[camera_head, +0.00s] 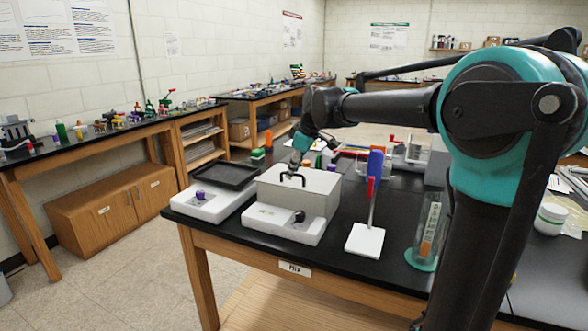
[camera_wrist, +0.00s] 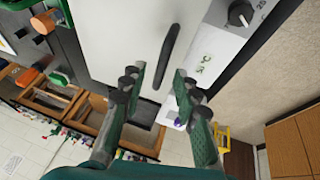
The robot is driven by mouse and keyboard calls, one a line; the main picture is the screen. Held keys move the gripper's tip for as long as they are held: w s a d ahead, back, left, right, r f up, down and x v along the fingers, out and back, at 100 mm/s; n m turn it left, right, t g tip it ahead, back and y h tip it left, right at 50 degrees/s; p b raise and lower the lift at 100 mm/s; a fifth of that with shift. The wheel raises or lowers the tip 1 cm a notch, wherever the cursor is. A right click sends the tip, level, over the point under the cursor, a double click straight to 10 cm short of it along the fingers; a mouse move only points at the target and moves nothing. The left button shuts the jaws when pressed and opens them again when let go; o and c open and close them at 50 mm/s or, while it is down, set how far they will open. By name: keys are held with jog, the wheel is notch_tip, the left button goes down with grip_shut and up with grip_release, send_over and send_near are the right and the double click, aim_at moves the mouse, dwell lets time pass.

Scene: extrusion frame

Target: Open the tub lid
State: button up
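The tub (camera_head: 312,198) is a light grey box on a white base with a black knob (camera_head: 298,216). Its flat lid (camera_head: 318,181) is shut on top and carries a black arched handle (camera_head: 293,177). In the wrist view the lid (camera_wrist: 115,35) fills the upper middle, with the dark handle (camera_wrist: 168,55) pointing in between my fingers. My gripper (camera_wrist: 158,82) is open, one finger on each side of the handle's near end. In the head view my gripper (camera_head: 295,160) is just above and behind the handle. Contact with the handle cannot be told.
A similar white unit with a black tray top (camera_head: 225,176) stands close on the left. A white stand with a blue and red upright piece (camera_head: 372,195) is on the right, beside a clear cylinder (camera_head: 428,232). Coloured items lie behind the tub. The table's front edge is near.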

aim_at(300, 179)
grip_shut()
dwell(0.3)
jog(key=shift+w+d+r+g, duration=0.15)
jog(key=shift+w+r+g, duration=0.3)
jog(key=shift+r, duration=0.2)
jog(key=w+d+r+g, duration=0.1)
jog(key=w+d+r, duration=0.1)
jog(key=w, duration=0.3)
jog(key=w+d+r+g+y, duration=0.1)
jog(key=w+r, duration=0.2)
jog(key=w, duration=0.1)
jog(key=w+d+r+m+g, duration=0.1)
jog(key=w+d+r, duration=0.1)
jog(key=w, duration=0.3)
jog(key=shift+w+d+r, duration=0.3)
jog(key=shift+w+r, duration=0.05)
jog(key=shift+r, duration=0.25)
